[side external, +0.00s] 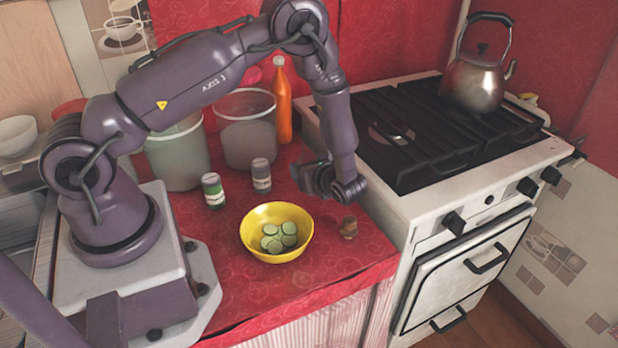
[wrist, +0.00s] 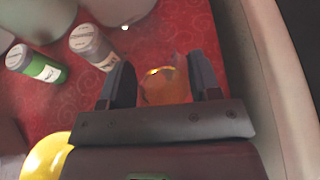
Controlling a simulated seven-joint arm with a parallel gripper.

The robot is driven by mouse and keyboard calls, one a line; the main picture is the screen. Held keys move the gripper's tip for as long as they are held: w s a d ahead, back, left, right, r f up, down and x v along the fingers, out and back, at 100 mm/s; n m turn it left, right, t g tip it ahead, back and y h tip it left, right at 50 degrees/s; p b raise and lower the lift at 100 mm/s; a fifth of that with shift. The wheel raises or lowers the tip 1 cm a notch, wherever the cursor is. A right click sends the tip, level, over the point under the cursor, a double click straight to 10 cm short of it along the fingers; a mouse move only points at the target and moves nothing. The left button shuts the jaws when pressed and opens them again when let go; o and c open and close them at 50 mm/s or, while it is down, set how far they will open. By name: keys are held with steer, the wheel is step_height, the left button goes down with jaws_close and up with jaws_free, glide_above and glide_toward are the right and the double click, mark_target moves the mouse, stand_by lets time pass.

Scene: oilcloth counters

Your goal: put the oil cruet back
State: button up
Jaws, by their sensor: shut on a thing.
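The gripper body hides part of the cruet there. I cannot tell whether its base touches the counter.
A yellow bowl of green slices (side external: 248,238) is left of the cruet. Two shakers, green (side external: 213,192) and grey (side external: 261,177), stand behind it. Farther back are two bins (side external: 246,135) and an orange bottle (side external: 282,100). The stove (side external: 410,205) borders the counter's right, with a kettle (side external: 475,82).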

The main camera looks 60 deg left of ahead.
steer(key=shift+f, duration=1.4)
steer(key=shift+f, duration=0.15)
steer(key=o, duration=1)
steer(key=shift+o, duration=0.2)
